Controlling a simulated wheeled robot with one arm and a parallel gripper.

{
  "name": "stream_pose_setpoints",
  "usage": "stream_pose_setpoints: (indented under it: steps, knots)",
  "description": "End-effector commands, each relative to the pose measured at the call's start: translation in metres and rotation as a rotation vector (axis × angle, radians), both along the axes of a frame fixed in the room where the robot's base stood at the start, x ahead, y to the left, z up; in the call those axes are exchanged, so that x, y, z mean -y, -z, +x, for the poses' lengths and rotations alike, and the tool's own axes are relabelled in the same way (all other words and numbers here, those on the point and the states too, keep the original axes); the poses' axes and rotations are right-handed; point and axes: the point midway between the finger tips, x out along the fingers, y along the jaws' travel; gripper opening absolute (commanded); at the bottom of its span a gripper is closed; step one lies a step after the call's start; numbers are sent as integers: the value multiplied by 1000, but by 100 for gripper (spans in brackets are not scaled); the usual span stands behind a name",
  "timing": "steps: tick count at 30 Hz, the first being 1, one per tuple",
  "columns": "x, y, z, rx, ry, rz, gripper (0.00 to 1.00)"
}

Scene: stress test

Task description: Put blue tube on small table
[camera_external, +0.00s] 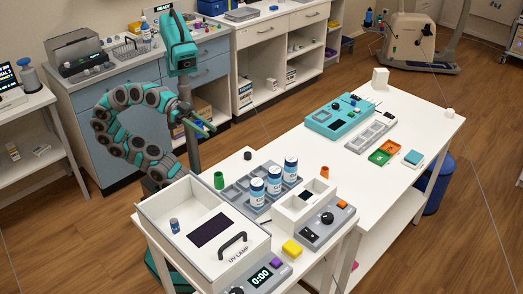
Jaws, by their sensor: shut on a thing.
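My arm curls up behind the left end of the white table, and my gripper (203,124) is in the air above and behind that table's edge. It is shut on a small, slim thing with a bluish tint. The thing is mostly hidden by the teal fingers and too small to identify surely as the blue tube. A small blue container (174,225) stands in the open white UV lamp box (150,208). A white side table (30,103) at the far left may be the small table; I cannot tell.
The long white table (425,120) carries several blue-and-white bottles (274,180) in a grey rack, a green cup (219,180), a grey device (322,222) and a teal case (335,115). A blue-fronted counter (115,120) stands behind my arm. Floor is clear behind the long table.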

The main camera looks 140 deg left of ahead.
Motion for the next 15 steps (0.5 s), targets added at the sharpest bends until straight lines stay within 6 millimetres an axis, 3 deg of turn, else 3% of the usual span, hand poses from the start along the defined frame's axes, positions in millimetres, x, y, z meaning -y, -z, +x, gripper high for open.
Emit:
stream_pose_setpoints:
  steps: [6,15]
  knots:
    - [-2,21,-1,-1,-7,-5,0]
    - [-2,38,0,0,-4,-3,0]
